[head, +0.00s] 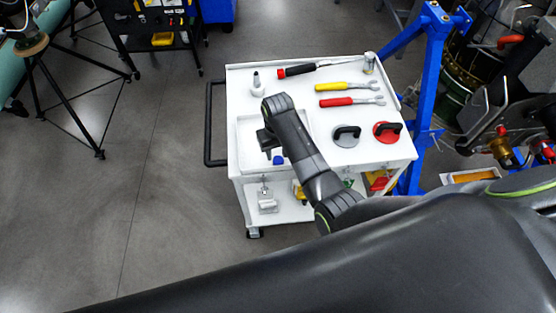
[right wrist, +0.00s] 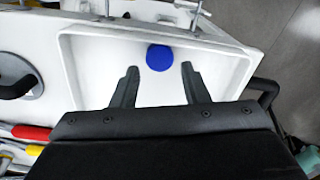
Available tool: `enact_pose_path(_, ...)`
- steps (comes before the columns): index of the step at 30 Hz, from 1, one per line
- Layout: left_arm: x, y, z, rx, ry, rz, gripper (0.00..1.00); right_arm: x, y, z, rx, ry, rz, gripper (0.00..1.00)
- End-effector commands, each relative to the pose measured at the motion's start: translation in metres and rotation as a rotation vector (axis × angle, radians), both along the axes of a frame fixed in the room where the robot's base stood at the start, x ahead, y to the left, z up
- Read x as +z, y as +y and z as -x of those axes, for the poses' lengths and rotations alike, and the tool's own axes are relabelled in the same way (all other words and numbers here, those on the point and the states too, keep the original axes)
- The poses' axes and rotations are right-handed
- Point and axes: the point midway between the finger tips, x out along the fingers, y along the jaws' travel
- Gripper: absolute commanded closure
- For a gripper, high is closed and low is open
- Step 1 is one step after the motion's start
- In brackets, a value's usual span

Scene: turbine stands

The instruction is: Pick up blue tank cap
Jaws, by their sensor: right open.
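The blue tank cap (right wrist: 160,58) is a small round disc lying in a white tray (right wrist: 100,80) on the cart. In the right wrist view it sits ahead of and between the fingertips of my right gripper (right wrist: 159,68). The gripper is open and empty, and its fingers do not touch the cap. In the head view the blue cap (head: 278,160) shows just below my right gripper (head: 270,142), partly covered by the arm. My left gripper is not in view.
A blue stand (head: 428,80) is close on the right. Open floor lies left of the cart.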

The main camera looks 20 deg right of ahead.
Motion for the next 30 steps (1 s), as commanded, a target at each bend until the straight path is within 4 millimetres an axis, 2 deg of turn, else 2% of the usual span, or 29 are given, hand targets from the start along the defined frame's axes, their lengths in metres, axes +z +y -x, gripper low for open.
enact_pose_path(5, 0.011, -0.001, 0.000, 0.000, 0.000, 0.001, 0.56, -0.020, -0.001, 0.002, 0.000, 0.005, 0.001, 0.59)
enact_pose_path(9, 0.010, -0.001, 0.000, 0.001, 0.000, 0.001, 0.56, -0.035, -0.001, 0.001, 0.000, 0.002, 0.001, 0.59)
enact_pose_path(20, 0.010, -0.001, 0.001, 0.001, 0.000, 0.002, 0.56, -0.042, 0.000, 0.001, 0.000, 0.000, 0.000, 0.59)
enact_pose_path(27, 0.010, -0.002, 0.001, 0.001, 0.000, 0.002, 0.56, -0.041, 0.000, 0.001, 0.000, 0.000, 0.000, 0.90)
enact_pose_path(30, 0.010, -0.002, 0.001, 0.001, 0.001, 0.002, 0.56, -0.041, 0.000, 0.001, 0.000, 0.000, 0.000, 1.00)
